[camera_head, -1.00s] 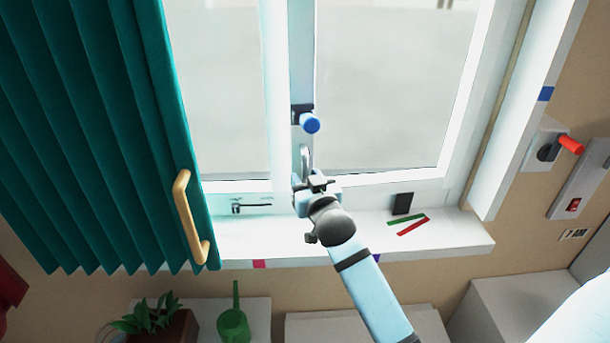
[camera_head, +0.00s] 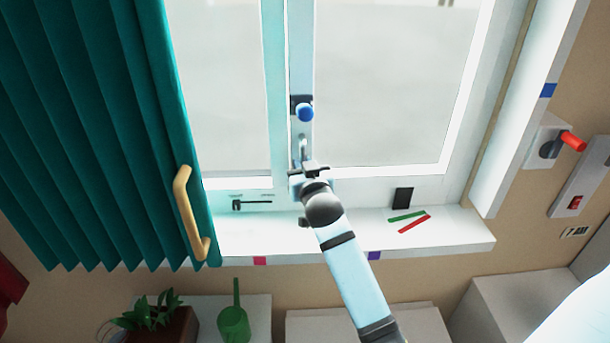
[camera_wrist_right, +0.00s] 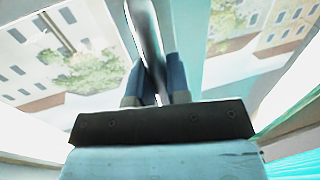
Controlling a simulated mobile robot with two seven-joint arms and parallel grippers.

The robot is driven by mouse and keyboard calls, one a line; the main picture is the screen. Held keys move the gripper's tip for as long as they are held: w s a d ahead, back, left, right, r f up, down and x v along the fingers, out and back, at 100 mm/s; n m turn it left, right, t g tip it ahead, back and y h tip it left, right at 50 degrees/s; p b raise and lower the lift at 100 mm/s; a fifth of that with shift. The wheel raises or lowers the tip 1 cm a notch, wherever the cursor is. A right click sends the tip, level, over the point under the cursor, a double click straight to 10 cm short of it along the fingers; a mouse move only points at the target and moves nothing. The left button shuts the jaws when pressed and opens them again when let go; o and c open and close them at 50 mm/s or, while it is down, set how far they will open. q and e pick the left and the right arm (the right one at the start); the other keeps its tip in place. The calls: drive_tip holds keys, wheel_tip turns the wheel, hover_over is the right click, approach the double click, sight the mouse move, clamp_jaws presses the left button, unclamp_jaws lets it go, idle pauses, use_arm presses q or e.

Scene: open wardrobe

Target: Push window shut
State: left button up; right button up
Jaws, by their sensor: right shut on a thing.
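The window's right sash (camera_head: 390,180) is white-framed with large glass. Its left upright carries a blue knob (camera_head: 305,112) and, below that, a grey metal pull handle (camera_head: 303,148). My right gripper (camera_head: 303,166) is at the lower end of this handle, with its arm coming up from below. In the right wrist view, the two dark blue fingers (camera_wrist_right: 160,78) are closed on either side of the handle's bar (camera_wrist_right: 146,38). I cannot tell how wide any gap between sash and frame is. My left gripper is not in view.
A teal curtain (camera_head: 100,130) with a wooden handle (camera_head: 188,215) hangs at the left. The white sill (camera_head: 455,232) bears green and red strips (camera_head: 412,220). A red-tipped lever (camera_head: 572,141) juts out at right. A plant (camera_head: 150,312) and a green watering can (camera_head: 233,322) stand below.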

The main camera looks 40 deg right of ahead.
drive_tip(key=shift+w+d, duration=0.15)
drive_tip(key=shift+w, duration=0.2)
drive_tip(key=o, duration=0.6)
drive_tip(key=shift+s, duration=0.1)
